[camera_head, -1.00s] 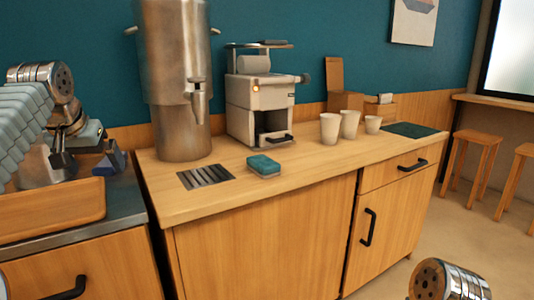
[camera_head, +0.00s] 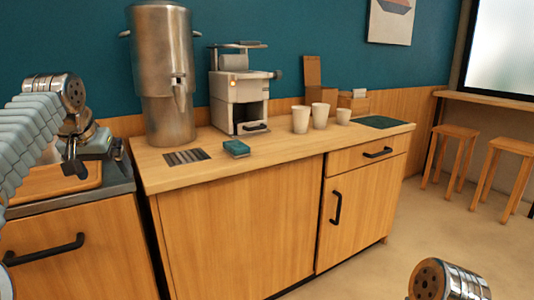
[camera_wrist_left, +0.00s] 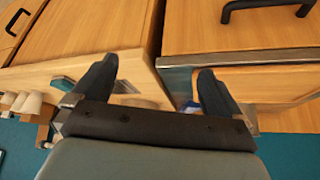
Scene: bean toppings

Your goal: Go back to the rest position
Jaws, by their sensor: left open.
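My left arm comes in from the left edge in the head view. My left gripper (camera_head: 95,158) hangs over the back of the wooden tray (camera_head: 60,186) on the left counter. In the left wrist view, the left gripper (camera_wrist_left: 154,80) has its two dark fingers wide apart, with nothing held between them. Whether a finger touches the tray cannot be told. Part of my right arm (camera_head: 447,282) shows at the bottom right of the head view; the right gripper is out of frame.
The wooden counter (camera_head: 250,160) bears a steel urn (camera_head: 165,100), a coffee machine (camera_head: 238,95), a green sponge (camera_head: 236,148) and several pale cups (camera_head: 320,115). The metal-edged left counter (camera_head: 118,183) adjoins it. Stools (camera_head: 450,133) stand at right. Floor in front is clear.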

